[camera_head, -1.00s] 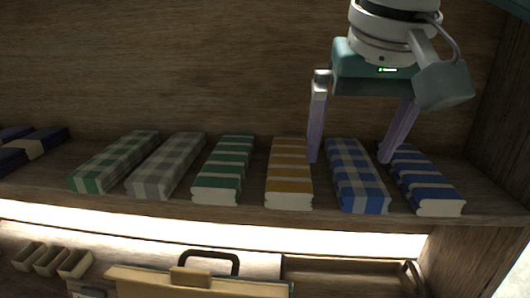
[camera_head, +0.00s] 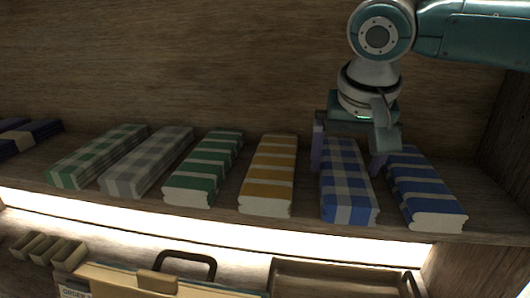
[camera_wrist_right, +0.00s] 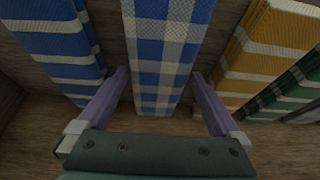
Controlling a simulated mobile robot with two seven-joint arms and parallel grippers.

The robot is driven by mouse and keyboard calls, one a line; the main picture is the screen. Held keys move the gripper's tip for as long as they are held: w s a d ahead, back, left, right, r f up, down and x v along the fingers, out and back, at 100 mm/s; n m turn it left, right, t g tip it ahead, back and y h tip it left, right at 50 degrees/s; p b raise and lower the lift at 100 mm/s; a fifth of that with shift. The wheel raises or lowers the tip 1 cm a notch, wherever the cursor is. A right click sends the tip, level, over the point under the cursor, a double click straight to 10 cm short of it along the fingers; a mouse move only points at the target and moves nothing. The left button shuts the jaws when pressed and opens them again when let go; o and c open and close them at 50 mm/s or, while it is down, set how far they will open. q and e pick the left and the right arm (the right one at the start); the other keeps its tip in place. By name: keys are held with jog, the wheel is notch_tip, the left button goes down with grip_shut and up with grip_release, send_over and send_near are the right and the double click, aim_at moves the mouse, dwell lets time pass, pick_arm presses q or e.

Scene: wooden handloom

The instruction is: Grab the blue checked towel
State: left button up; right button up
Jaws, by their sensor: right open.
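The blue checked towel (camera_head: 346,185) lies folded on the wooden shelf, between the yellow striped towel and the blue striped towel. In the right wrist view the blue checked towel (camera_wrist_right: 163,50) runs between the two purple fingers. My right gripper (camera_head: 347,158) is open, with one finger on each side of the towel's far end. In the right wrist view the gripper (camera_wrist_right: 160,95) shows gaps between its fingers and the towel. My left gripper is not in view.
The blue striped towel (camera_head: 425,190) is close on the right, and the yellow striped towel (camera_head: 269,178) on the left. Green striped (camera_head: 205,170), grey checked (camera_head: 148,163) and green checked (camera_head: 98,157) towels lie further left. The shelf's back wall (camera_head: 200,60) stands close behind.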

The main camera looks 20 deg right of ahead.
jog(key=shift+w+d+f, duration=0.1)
jog(key=shift+w+f, duration=0.05)
jog(key=shift+f, duration=0.4)
jog(key=c, duration=1.1)
jog(key=shift+r, duration=0.1)
